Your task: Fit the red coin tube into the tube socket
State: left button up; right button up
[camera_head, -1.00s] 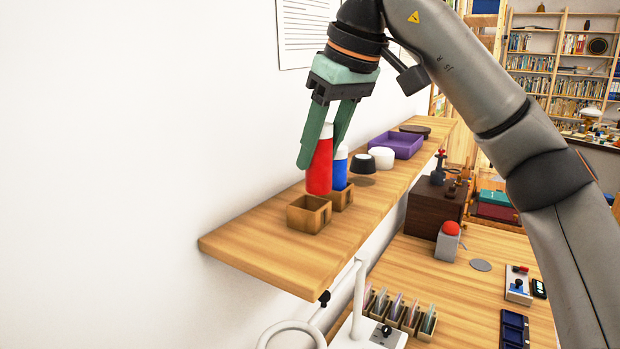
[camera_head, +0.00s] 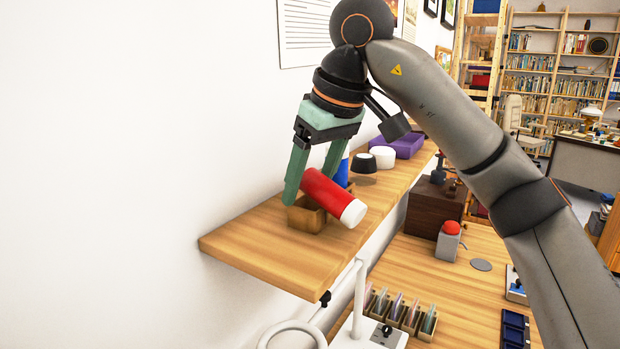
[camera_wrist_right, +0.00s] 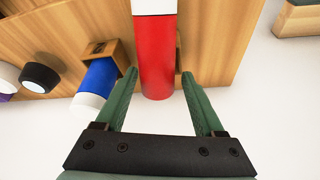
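The red coin tube (camera_head: 325,188) with a white cap is strongly tilted, its cap pointing right and down in the head view. It lies across, or just above, a small wooden box socket (camera_head: 305,216) on the shelf; contact is unclear. In the right wrist view the red tube (camera_wrist_right: 157,60) sits between the fingertips, with a visible gap at least on the right. The tube mostly hides its socket there. A blue tube (camera_wrist_right: 101,78) with a white end stands in the neighbouring wooden socket (camera_wrist_right: 97,48). My left gripper is not in view.
The wooden shelf (camera_head: 262,238) runs along the white wall, with bare space at its near end. Farther along stand a black-topped jar (camera_head: 363,163), a white jar (camera_head: 383,157) and a purple tray (camera_head: 408,145). A lower table (camera_head: 440,290) holds other objects.

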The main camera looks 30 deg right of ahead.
jog(key=shift+o, duration=0.3)
jog(key=shift+s+r, duration=0.2)
jog(key=shift+r, duration=0.05)
